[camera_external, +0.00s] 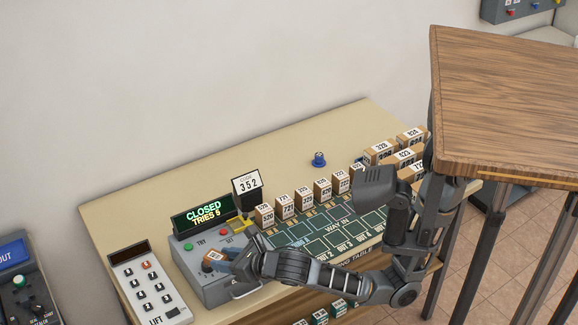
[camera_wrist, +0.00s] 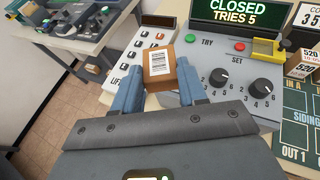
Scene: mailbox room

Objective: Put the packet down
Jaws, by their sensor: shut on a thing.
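The packet (camera_wrist: 160,66) is a small brown box with a white barcode label. My gripper (camera_wrist: 158,76) is shut on it, one blue-grey finger on each side, in the wrist view. In the external view the packet (camera_external: 212,256) shows as a small orange-brown block with a white label at my gripper's (camera_external: 220,262) tip, in front of the grey control box's sign. Whether its underside touches anything is hidden.
The grey control box (camera_external: 192,268) has buttons, dials and a sign (camera_external: 204,214) reading "CLOSED TRIES 5". A LIFT keypad (camera_external: 150,286) stands to its left. Numbered packets (camera_external: 304,196) line the green sorting board (camera_external: 290,234).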

